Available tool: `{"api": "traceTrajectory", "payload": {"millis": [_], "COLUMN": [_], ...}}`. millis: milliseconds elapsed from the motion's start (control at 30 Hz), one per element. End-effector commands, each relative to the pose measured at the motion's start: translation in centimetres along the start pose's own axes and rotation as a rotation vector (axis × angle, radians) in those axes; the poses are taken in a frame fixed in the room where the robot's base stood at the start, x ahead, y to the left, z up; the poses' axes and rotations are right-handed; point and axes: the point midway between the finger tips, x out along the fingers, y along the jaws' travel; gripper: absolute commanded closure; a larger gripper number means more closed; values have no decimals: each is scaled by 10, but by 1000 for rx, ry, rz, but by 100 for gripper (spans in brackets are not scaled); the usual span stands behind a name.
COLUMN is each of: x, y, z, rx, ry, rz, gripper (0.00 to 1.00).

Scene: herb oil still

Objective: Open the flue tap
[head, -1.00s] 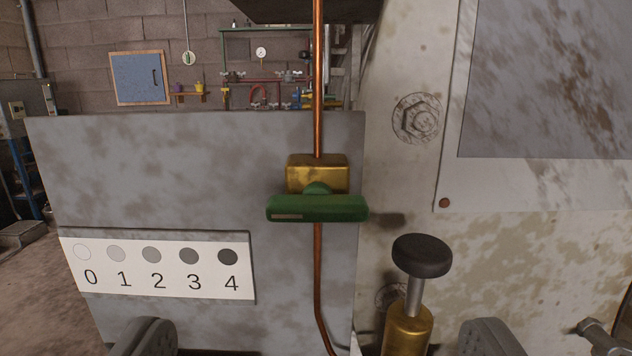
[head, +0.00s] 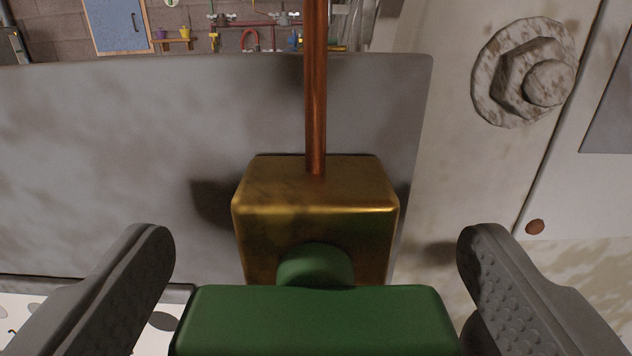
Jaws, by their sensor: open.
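The tap has a brass body (head: 315,215) on a vertical copper pipe (head: 316,90), in front of a grey panel. Its green handle (head: 315,322) lies crosswise to the pipe, nearly level, at the bottom of the view. My gripper (head: 318,240) is open, with one grey finger on each side of the tap. The fingers are spread wider than the brass body and seem apart from the handle's ends. The lower part of the handle is cut off by the picture edge.
The grey panel (head: 110,150) stands behind the tap. A white scale plate (head: 90,315) shows partly at lower left, behind the left finger. A pale stained wall with a large bolt (head: 525,72) is at right.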

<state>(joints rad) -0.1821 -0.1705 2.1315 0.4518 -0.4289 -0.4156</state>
Motion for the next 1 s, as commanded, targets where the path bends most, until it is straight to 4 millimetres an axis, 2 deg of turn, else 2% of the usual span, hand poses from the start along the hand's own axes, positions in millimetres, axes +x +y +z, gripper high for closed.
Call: {"api": "traceTrajectory", "payload": {"millis": [200,567,800,1000], "x": [16,19,19,19], "y": [0,0,0,0], "z": [0,0,0,0], "rx": [0,0,0,39], "ry": [0,0,0,0], "rz": [0,0,0,0], "gripper": [15,15,59,59]}}
